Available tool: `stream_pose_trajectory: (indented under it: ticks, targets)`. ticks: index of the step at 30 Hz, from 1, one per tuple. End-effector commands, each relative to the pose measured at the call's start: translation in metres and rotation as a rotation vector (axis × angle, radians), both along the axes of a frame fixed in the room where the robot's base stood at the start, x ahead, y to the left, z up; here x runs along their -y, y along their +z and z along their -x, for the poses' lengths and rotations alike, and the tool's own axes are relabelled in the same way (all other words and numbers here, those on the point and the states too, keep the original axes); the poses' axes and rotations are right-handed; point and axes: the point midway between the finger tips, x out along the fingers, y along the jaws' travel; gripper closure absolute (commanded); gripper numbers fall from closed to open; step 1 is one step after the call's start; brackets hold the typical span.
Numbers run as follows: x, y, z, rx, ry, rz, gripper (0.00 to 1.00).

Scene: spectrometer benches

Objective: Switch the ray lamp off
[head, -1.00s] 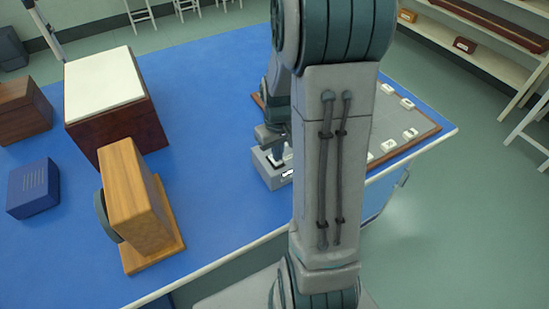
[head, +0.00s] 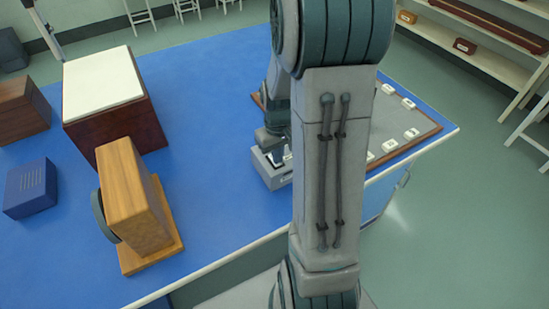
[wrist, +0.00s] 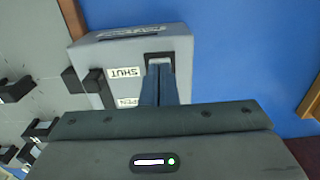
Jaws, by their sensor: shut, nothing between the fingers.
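A grey box (head: 268,178), which looks like the ray lamp, sits on the blue bench top near its front edge. The wrist view shows its top (wrist: 115,52), with a black-framed switch opening (wrist: 158,57), a SHUT label (wrist: 124,72) and a partly hidden OPEN label (wrist: 127,102). A dark lever (wrist: 95,80) stands beside the labels. My gripper (wrist: 160,68) is shut and empty, its fingertips right at the switch opening and covering most of it. I cannot tell if they touch the switch or which way it is set. My arm hides the box's right part in the head view.
A brown-framed grey board (head: 410,135) with small white-labelled pieces lies to the right. A wooden upright block (head: 135,200), a white-topped brown box (head: 105,75) and a blue box (head: 30,188) stand to the left. The blue surface between is clear.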

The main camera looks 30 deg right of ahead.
Motion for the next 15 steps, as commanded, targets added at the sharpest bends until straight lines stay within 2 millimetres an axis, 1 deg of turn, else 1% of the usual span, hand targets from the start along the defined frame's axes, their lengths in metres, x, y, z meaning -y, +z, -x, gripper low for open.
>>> stream_pose_trajectory:
  ticks: [1,5,8,15]
  targets:
    - [0.000,-0.002,0.000,0.000,0.000,0.000,1.00]
    - [0.000,0.001,0.000,0.000,0.000,0.000,1.00]
    - [0.000,0.006,0.000,0.001,0.000,0.000,1.00]
    - [0.000,0.026,0.000,0.001,0.000,0.000,1.00]
